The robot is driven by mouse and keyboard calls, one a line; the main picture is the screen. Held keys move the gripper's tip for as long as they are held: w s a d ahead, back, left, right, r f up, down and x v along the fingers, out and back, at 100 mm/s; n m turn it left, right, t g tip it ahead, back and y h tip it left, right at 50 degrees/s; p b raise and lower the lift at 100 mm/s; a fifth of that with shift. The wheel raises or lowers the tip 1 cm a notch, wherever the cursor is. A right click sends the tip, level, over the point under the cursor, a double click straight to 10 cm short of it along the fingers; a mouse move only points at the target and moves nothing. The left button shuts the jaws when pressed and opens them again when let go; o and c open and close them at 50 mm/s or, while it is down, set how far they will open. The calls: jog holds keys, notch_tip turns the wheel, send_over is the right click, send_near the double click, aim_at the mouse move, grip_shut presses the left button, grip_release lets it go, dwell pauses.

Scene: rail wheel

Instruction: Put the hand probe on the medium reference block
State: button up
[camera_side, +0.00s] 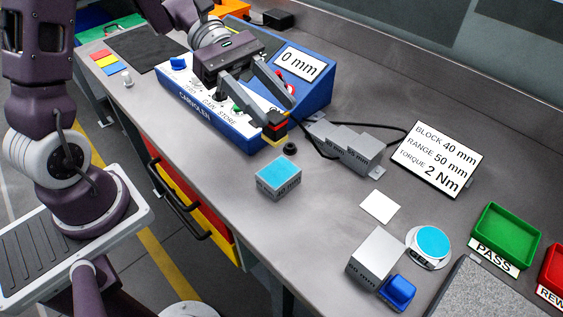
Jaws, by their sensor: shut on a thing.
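My gripper (280,112) is over the front right of the blue and white console, shut on a small dark thing with red and yellow parts (274,130), which looks like the hand probe. The fingers partly hide it. A grey block with a light-blue top (278,186) stands alone on the bench, below and apart from the gripper. It looks like the medium reference block, but its marking is too small to read. A larger grey block (372,255) stands at the front right. A stepped grey block (348,146) lies behind, near a black cable.
The console (208,100) has a screen reading 0 mm (297,63). A sign (442,158) reads block 40 mm. A white square (380,207), a round light-blue-topped dish (431,243), a blue object (398,292) and a green tray (507,234) are right.

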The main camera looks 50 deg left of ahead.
notch_tip(320, 180, down, 9)
jog(key=shift+f, duration=0.1)
jog(key=o, duration=1.4)
jog(key=shift+o, duration=0.2)
jog(key=v, duration=1.2)
jog(key=s+d+r+m+t+y, duration=0.1)
jog(key=s+r+m+t+y, duration=0.1)
jog(key=s+r+m+y, duration=0.3)
jog(key=s+d+r+m+t+y, duration=0.2)
jog(key=s+m+y, duration=0.6)
jog(key=m, duration=0.5)
notch_tip(320, 180, up, 3)
jog(key=shift+s+f+t+y, duration=0.15)
jog(key=shift+s+t+y, duration=0.15)
jog(key=shift+s+t, duration=0.6)
